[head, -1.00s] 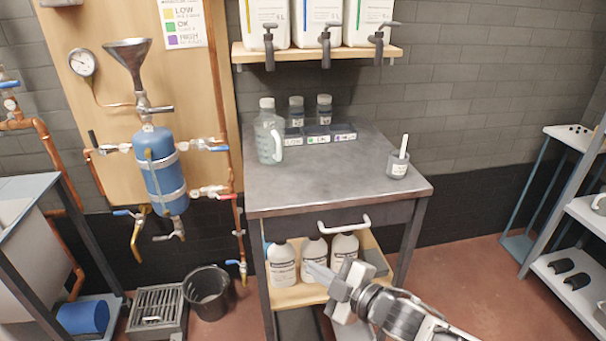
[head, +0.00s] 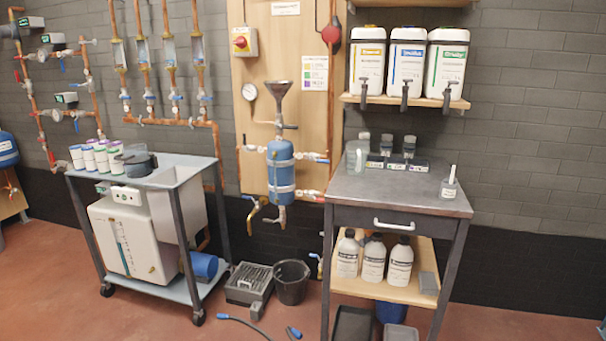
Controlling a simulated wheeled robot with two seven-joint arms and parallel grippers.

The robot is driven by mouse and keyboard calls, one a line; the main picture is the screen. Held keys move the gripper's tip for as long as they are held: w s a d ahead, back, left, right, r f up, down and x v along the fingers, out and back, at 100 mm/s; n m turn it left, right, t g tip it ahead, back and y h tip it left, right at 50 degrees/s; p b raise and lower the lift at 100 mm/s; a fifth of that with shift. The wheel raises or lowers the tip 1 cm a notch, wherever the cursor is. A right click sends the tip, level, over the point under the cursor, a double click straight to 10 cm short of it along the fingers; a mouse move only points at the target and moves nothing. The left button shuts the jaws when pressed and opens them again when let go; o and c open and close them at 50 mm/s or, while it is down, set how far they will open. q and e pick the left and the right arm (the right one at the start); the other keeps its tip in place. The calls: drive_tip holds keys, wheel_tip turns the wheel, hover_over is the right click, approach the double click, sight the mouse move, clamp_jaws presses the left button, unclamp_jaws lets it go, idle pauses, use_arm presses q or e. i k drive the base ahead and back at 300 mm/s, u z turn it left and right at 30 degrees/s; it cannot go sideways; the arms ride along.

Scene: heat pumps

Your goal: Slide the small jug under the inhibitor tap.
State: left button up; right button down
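A small clear jug (head: 357,153) stands upright at the back left of the dark metal workbench top (head: 415,192). Above the bench, three white drums on a wooden shelf each have a dark tap: left (head: 364,92), middle (head: 405,95) and right (head: 447,98). Their labels are yellow, blue and green; the print is too small to tell which drum is the inhibitor. The jug stands below and slightly left of the left tap, apart from it. Neither of my grippers is in view.
Bottles with dark label blocks (head: 390,163) stand right of the jug. A drawer handle (head: 394,225) juts from the front. A trolley (head: 180,170) stands left; a bucket (head: 291,282) and hoses lie on the floor.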

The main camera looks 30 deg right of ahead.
sight(357, 152)
drive_tip(key=u, duration=0.05)
drive_tip(key=i, duration=1.85)
drive_tip(key=z, duration=1.1)
drive_tip(key=i, duration=1.25)
drive_tip(key=z, duration=1.6)
drive_tip(key=i, duration=0.2)
drive_tip(key=z, duration=0.1)
